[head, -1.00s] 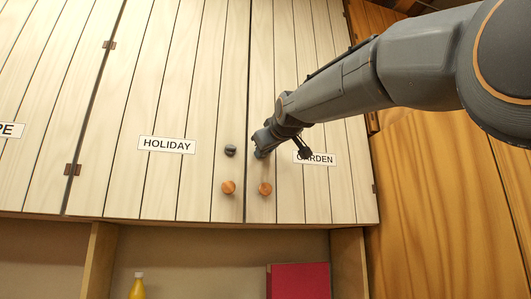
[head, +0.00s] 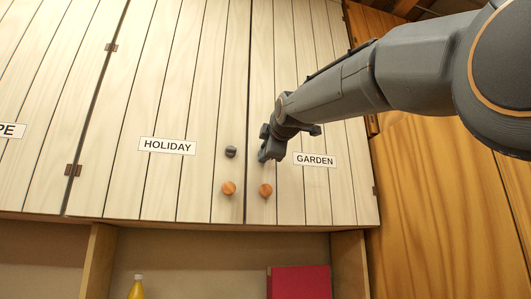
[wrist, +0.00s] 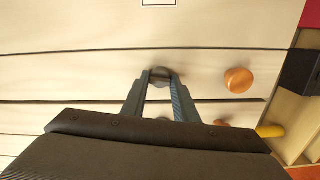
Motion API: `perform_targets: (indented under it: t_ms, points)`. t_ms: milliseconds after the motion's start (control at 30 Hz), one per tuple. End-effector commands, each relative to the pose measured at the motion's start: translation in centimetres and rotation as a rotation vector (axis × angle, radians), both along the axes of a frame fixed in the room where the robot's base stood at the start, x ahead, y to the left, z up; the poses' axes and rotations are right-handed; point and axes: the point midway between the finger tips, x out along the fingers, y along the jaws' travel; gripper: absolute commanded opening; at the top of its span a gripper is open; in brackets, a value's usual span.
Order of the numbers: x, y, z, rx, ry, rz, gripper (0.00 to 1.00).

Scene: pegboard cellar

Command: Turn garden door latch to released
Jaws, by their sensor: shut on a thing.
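The garden door (head: 315,195) is a pale plank door with a GARDEN label (head: 314,160). Its dark round latch (wrist: 160,73) shows between my fingertips in the wrist view; in the head view it is hidden behind my gripper (head: 263,156). My gripper (wrist: 160,80) is shut on this latch, one finger on each side. I cannot tell the latch's setting. The garden door's round wooden knob (head: 265,190) is just below the gripper; it also shows to the right in the wrist view (wrist: 238,80). The door looks closed.
The holiday door (head: 160,190) is to the left, with its own dark latch (head: 230,152) and wooden knob (head: 228,188) close by. Below is an open shelf with a red box (head: 300,282) and a yellow bottle (head: 137,289). A wooden panel (head: 440,200) stands at right.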

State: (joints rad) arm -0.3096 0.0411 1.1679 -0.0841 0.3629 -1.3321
Motion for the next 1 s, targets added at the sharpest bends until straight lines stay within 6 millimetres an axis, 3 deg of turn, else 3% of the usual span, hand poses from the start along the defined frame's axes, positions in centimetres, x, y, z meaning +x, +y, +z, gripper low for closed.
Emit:
perform_targets:
  t_ms: [400,900,933,1000]
  points:
    - [-0.02,0.04,0.01,-0.153,-0.045,0.001,0.04]
    - [-0.02,0.03,-0.01,-0.169,-0.050,0.001,0.04]
    - [-0.02,0.03,-0.01,-0.169,-0.050,0.001,0.30]
    - [-0.02,0.03,-0.01,-0.169,-0.049,0.000,0.42]
